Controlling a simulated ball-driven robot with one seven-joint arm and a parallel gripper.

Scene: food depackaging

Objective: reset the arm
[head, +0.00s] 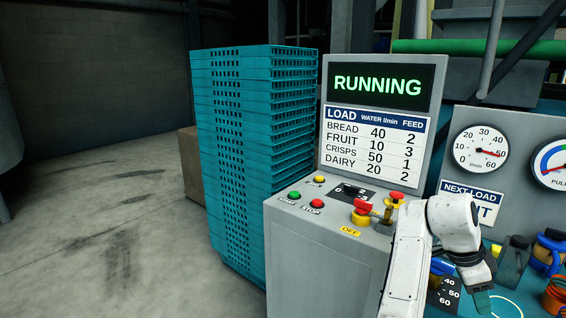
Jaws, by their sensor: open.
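My white arm (430,225) rises from the bottom edge right of centre and bends over to the right. My gripper (482,302) is at its lower end, pointing down near the bottom edge of the head view. It is open, and I see nothing held in it. It is to the right of the grey control console (320,245) and in front of the gauge panel. The arm hides part of the console's right side.
The console has a RUNNING screen (377,84), green START (294,195) and red STOP (317,203) buttons, and red-and-yellow switches. A tall stack of teal crates (235,130) stands to its left. Gauges (481,148) are at right. The floor (100,220) at left is clear.

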